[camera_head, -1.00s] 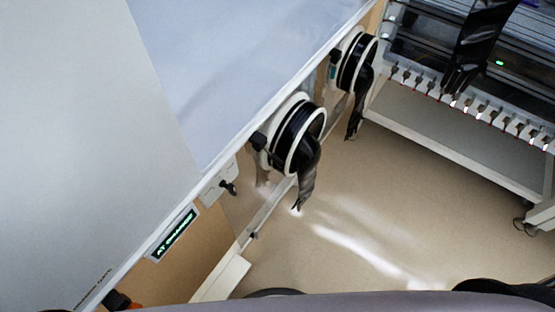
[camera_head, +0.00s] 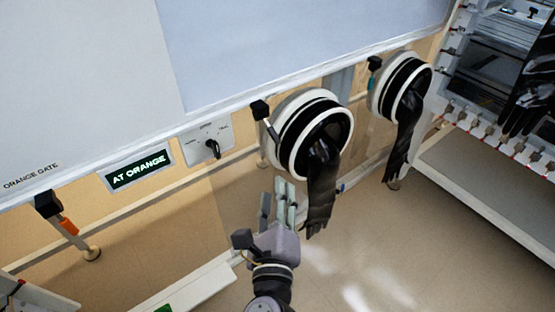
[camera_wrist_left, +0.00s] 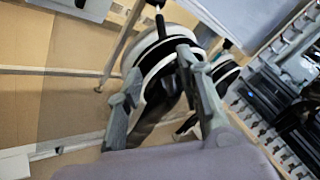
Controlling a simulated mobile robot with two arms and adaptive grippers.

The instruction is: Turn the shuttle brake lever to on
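No label reading brake is legible, so I cannot tell which lever is the shuttle brake. A black lever with an orange handle (camera_head: 66,227) hangs under the panel edge at the left in the head view. A white plate (camera_head: 190,145) carries a black rotary knob (camera_head: 213,148). A black-headed lever (camera_head: 261,110) stands beside the nearer glove port. My left gripper (camera_head: 277,197) is open and empty, below that port and beside its hanging black glove (camera_head: 321,190). Its spread fingers also show in the left wrist view (camera_wrist_left: 157,75). My right gripper is out of view.
A lit sign reading AT ORANGE (camera_head: 139,169) is left of the white plate. The nearer port ring (camera_head: 330,160) and the farther port ring (camera_head: 420,78) project from the panel. A rack (camera_head: 490,80) stands at right. Floor shows below.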

